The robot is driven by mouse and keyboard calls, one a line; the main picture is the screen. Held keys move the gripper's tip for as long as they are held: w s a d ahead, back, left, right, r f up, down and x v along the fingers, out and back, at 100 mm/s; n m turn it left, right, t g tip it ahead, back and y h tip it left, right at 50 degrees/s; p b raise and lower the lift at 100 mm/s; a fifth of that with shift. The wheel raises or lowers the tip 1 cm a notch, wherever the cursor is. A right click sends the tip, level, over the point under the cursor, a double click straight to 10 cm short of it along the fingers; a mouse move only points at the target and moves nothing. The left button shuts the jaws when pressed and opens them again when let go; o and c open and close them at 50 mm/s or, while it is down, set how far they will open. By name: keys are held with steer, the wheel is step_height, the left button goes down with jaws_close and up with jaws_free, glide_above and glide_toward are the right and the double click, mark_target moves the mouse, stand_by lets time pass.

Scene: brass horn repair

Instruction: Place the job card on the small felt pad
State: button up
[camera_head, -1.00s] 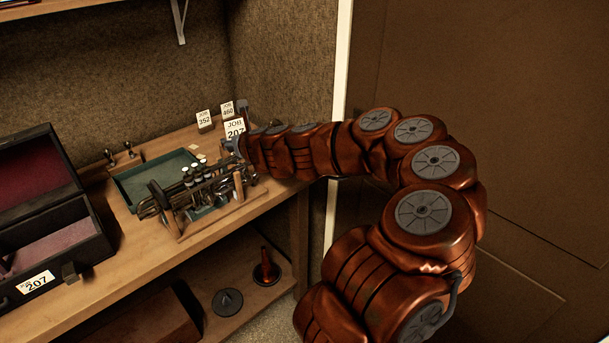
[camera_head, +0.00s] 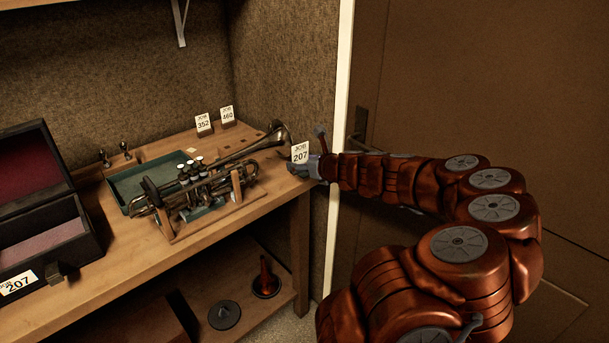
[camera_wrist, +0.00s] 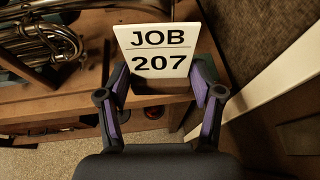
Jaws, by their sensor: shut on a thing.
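The white job card reading JOB 207 (camera_head: 300,154) stands upright in my gripper (camera_head: 317,168), by the right end of the bench. In the wrist view the job card (camera_wrist: 157,50) faces me, with its dark base between the two fingers of my gripper (camera_wrist: 160,84). The card and gripper hide part of the bench's right end. I cannot clearly make out the small felt pad.
A trumpet (camera_head: 205,183) lies on a wooden stand beside a green-lined tray (camera_head: 122,190). Cards 352 (camera_head: 203,123) and 460 (camera_head: 227,115) stand at the back. An open case (camera_head: 60,245) is at left. A white post (camera_head: 340,120) and door (camera_head: 480,100) are at right.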

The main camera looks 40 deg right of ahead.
steer(key=s+d+f+n+y+b, duration=0.1)
steer(key=s+d+f+b, duration=0.15)
steer(key=s, duration=0.35)
steer(key=s+d+f+b, duration=0.2)
steer(key=s+d+b, duration=0.15)
steer(key=s, duration=0.25)
steer(key=shift+y, duration=0.3)
steer(key=w, duration=0.6)
steer(key=w+p, duration=0.1)
steer(key=w, duration=0.5)
steer(key=w+d+p, duration=0.1)
steer(key=w, duration=0.4)
steer(key=shift+w+d+r, duration=0.1)
steer(key=shift+w+r, duration=0.15)
steer(key=shift+w, duration=0.15)
steer(key=shift+f, duration=0.55)
steer(key=shift+s+f, duration=0.1)
steer(key=shift+f, duration=0.05)
steer(key=shift+f, duration=0.1)
steer(key=o, duration=1.2)
steer(key=shift+c, duration=0.2)
